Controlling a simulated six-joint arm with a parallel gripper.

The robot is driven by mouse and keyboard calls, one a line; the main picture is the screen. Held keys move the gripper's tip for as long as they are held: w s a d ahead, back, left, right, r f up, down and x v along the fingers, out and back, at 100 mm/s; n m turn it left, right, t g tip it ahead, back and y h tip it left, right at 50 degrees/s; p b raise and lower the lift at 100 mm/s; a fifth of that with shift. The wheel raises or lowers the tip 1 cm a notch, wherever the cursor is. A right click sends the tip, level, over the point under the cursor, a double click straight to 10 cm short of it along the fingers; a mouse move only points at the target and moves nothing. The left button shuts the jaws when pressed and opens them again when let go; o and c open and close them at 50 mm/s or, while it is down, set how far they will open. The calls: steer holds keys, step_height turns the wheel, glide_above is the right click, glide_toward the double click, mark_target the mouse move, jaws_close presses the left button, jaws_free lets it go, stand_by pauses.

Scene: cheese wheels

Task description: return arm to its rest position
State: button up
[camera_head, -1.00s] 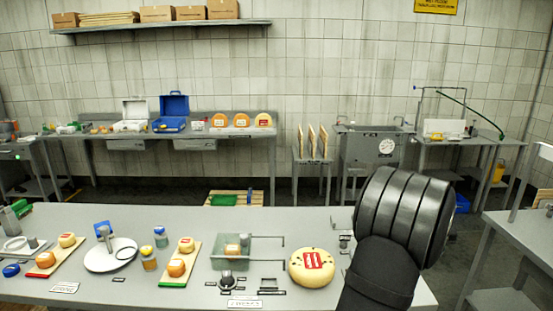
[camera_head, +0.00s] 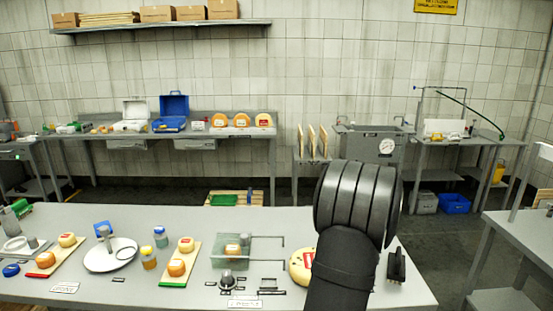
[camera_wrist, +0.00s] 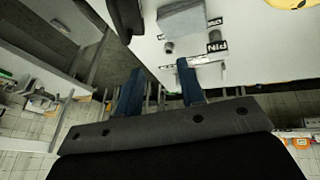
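My black arm (camera_head: 345,240) rises from the bottom of the head view, right of centre, over the right part of the near table (camera_head: 200,220). My gripper is hidden in the head view. In the wrist view my gripper (camera_wrist: 156,70) shows two blue fingers standing apart with nothing between them. It is open and empty. A large yellow cheese wheel (camera_head: 298,268) with a red label lies on the near table, partly hidden behind my arm. A yellow edge also shows at the top right of the wrist view (camera_wrist: 285,3).
A dark upright object (camera_head: 397,265) stands right of my arm. Left of the wheel are a clear greenish container (camera_head: 217,251), boards (camera_head: 178,268) with small cheeses, a white dish (camera_head: 110,262) and jars. A grey block (camera_wrist: 182,20) is near my fingers in the wrist view.

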steer(key=w+a+n, duration=0.1)
steer(key=w+a, duration=0.2)
steer(key=a, duration=0.5)
steer(key=w+a+r+n, duration=0.1)
steer(key=w+a, duration=0.3)
steer(key=a, duration=0.5)
steer(key=shift+w+t+y, duration=0.3)
steer(key=shift+y, duration=0.1)
